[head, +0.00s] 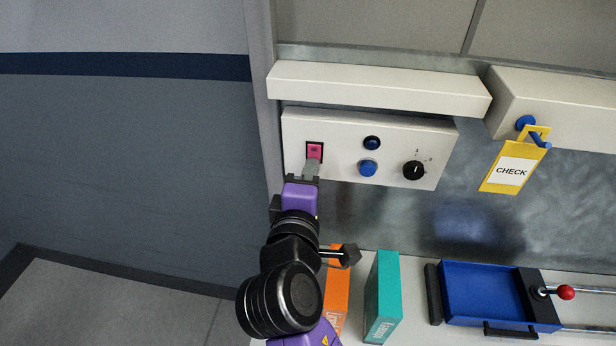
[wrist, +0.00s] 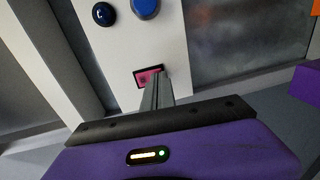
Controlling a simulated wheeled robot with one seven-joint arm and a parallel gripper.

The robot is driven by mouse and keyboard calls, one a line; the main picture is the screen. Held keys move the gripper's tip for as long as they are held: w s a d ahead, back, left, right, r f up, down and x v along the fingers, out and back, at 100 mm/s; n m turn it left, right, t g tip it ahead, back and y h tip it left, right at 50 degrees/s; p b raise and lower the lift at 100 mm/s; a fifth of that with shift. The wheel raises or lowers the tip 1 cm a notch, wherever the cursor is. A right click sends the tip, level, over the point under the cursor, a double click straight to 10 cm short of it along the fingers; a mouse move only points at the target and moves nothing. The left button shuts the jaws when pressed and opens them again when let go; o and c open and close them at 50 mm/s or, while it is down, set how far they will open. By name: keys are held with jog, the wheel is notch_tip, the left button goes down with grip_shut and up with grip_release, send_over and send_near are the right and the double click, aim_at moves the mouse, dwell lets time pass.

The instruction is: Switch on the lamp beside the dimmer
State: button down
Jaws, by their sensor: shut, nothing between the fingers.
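A white control panel (head: 340,182) is mounted on the metal wall. At its left is a pink rocker switch (head: 314,150) in a dark frame; the switch also shows in the wrist view (wrist: 147,78). Right of it are a dark blue dome (head: 372,143), which looks unlit, and a blue round button (head: 368,168) below. Further right is a black dial (head: 413,170) with small marks, which looks like the dimmer. My gripper (head: 312,166) is shut and empty, its fingertips at the lower part of the pink switch. I cannot tell whether they touch it.
A white ledge (head: 380,88) juts out above the panel. A yellow CHECK tag (head: 513,170) hangs from a blue hook at the right. Below stand an orange box (head: 338,285), a teal box (head: 383,295) and a blue tray (head: 482,292) with a red-knobbed lever (head: 566,292).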

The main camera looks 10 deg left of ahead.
jog(key=shift+w, duration=0.1)
dwell(0.3)
jog(key=shift+w+b, duration=0.15)
jog(key=shift+b, duration=0.4)
jog(key=shift+f, duration=0.1)
